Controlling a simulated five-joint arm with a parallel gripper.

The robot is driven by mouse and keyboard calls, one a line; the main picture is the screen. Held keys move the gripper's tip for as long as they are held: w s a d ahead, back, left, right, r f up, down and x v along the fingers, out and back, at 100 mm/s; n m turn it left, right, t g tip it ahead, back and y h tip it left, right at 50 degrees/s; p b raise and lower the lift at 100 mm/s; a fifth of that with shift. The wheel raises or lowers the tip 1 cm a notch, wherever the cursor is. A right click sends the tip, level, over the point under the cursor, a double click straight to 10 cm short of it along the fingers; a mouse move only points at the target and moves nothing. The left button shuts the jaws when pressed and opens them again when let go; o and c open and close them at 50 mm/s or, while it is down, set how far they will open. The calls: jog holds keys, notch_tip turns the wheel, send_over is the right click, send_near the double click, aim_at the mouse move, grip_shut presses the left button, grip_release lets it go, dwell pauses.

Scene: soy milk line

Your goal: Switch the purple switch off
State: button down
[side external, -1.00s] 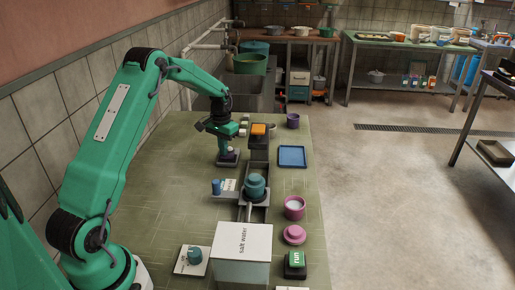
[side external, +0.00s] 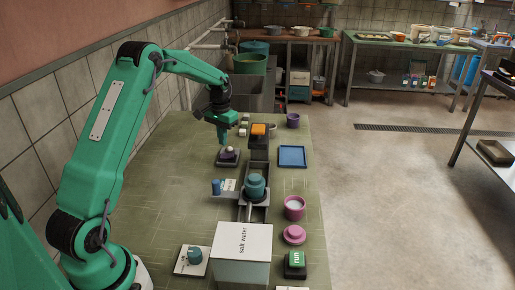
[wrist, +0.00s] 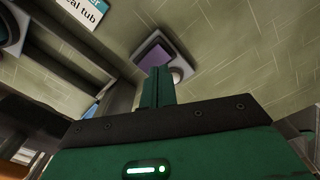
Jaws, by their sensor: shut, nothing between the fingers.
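The purple switch (side external: 228,156) sits on a dark base on the green table, left of the dark channel. A small pale knob or cap shows on it in the side view. In the wrist view the purple switch (wrist: 154,52) lies just beyond my fingertips, with a pale round part at its lower right, partly hidden by the fingers. My gripper (side external: 222,142) is shut and empty, pointing down just above the switch and slightly to its left. Its closed fingers (wrist: 159,72) also show in the wrist view. I cannot tell which position the switch is in.
An orange-topped block (side external: 259,129) and a blue tray (side external: 292,156) stand to the right. A teal pot (side external: 256,186), a blue knob (side external: 216,187) and a salt water box (side external: 243,240) are nearer the camera. The table's left part is clear.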

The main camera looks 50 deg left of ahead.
aim_at(224, 155)
notch_tip(224, 155, up, 3)
jog(key=shift+f, duration=0.15)
dwell(0.3)
jog(key=s+d+r+m+t, duration=0.1)
jog(key=s+d+r, duration=0.4)
jog(key=d+r, duration=0.3)
jog(key=s+d+r+m+t, duration=0.1)
jog(key=s+d+r+t, duration=0.1)
jog(key=s+d+r, duration=0.6)
jog(key=s+d+f+m+t, duration=0.1)
jog(key=s+d+t, duration=0.1)
jog(key=s+d, duration=0.8)
jog(key=shift+s+f+t, duration=0.25)
jog(key=shift+s+t, duration=0.05)
jog(key=shift+s, duration=1.5)
